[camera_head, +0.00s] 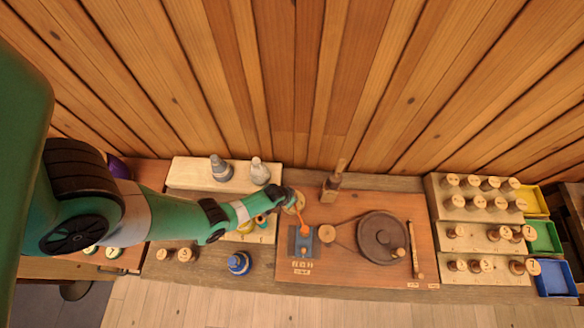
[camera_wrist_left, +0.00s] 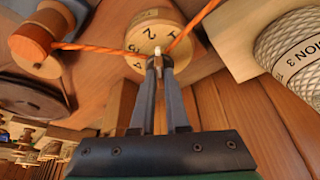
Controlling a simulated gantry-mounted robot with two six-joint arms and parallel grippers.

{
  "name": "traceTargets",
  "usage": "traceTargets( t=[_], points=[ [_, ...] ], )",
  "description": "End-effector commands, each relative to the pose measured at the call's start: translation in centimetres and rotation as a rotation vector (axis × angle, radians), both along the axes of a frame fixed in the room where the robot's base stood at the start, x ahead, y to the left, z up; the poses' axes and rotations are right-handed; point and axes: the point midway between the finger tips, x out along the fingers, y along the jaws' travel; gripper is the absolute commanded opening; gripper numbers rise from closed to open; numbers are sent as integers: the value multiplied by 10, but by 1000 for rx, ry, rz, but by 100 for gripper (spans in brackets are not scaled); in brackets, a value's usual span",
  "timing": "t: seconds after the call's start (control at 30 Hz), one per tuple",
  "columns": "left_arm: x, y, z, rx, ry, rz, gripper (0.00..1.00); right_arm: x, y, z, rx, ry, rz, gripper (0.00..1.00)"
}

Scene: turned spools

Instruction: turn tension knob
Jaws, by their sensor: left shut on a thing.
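The tension knob is a round pale wooden dial (camera_wrist_left: 140,40) with numbers on its face in the left wrist view. In the head view it is the small round piece (camera_head: 299,201) at the upper left of the orange wooden board (camera_head: 350,272). My left gripper (camera_wrist_left: 158,62) is shut at the lower edge of the dial, with a small pale tip between its fingertips. In the head view the left gripper (camera_head: 290,202) reaches the dial from the left and partly covers it. Orange thread (camera_wrist_left: 95,48) runs from a wooden spool (camera_wrist_left: 45,35) past the dial.
A dark flywheel (camera_head: 382,238) and a blue fixture (camera_head: 300,241) are on the board. An upright wooden piece (camera_head: 334,182) stands behind. Racks of spools (camera_head: 485,225) and coloured bins (camera_head: 545,237) are at right. Grey cones (camera_head: 221,168) stand behind my arm.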

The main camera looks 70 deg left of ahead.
Motion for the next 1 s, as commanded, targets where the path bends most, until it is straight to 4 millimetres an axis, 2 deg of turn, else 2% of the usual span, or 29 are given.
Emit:
traceTargets(
  t=[0.6,1.0],
  points=[
    [-1,5,-2,0,-3,-508,0,0,0,-21,0,0,0,50],
    [-1,6,0,1,0,-655,0,0,0,-28,0,0,0,50]
  ],
)
